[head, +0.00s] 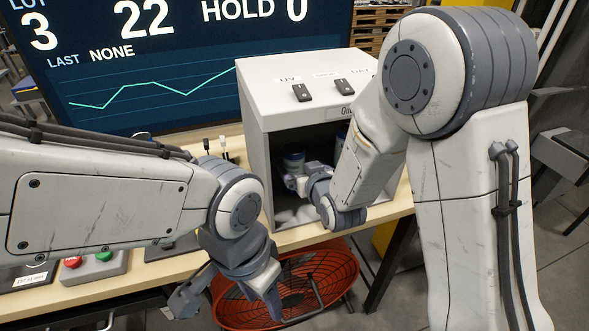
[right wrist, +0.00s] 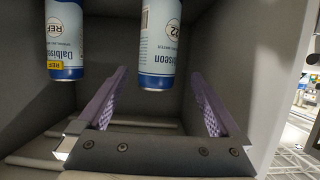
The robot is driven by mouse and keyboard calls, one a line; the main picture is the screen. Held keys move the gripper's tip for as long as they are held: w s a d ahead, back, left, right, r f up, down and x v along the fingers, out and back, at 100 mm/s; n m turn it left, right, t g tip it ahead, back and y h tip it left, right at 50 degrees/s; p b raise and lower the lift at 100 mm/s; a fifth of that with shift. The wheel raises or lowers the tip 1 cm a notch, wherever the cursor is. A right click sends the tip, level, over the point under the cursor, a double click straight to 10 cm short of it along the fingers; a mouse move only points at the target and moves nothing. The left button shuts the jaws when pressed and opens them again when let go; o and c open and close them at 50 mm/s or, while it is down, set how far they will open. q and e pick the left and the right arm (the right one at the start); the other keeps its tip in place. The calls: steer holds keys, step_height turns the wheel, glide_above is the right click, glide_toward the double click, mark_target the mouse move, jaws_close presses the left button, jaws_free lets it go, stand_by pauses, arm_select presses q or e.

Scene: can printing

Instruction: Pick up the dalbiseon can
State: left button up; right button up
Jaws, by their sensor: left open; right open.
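Two blue and white Dalbiseon cans are inside the grey cabinet. The other can (right wrist: 65,40), with a yellow "REF" tag, is to the left, outside the fingers. In the head view my right gripper (head: 293,182) reaches into the cabinet, partly hidden, by a can (head: 292,158). It is open and empty. My left gripper (head: 228,303) is open and empty in front of the table.
The cabinet (head: 256,160) has close side walls and switches on top. Its table (head: 130,272) carries a red and green button box (head: 92,264). A red fan (head: 325,275) stands below the table edge. A large screen (head: 150,60) is behind.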

mark_target(298, 162)
steer(key=shift+x, duration=0.8)
steer(key=p+x, duration=0.1)
steer(key=x, duration=0.1)
steer(key=p+x, duration=0.1)
steer(key=x, duration=0.1)
steer(key=shift+d+r, duration=0.1)
steer(key=shift+d, duration=0.1)
steer(key=shift+w+a+f, duration=0.15)
steer(key=shift+w+f, duration=0.15)
steer(key=shift+w, duration=0.3)
steer(key=c, duration=1.4)
steer(key=shift+r, duration=0.1)
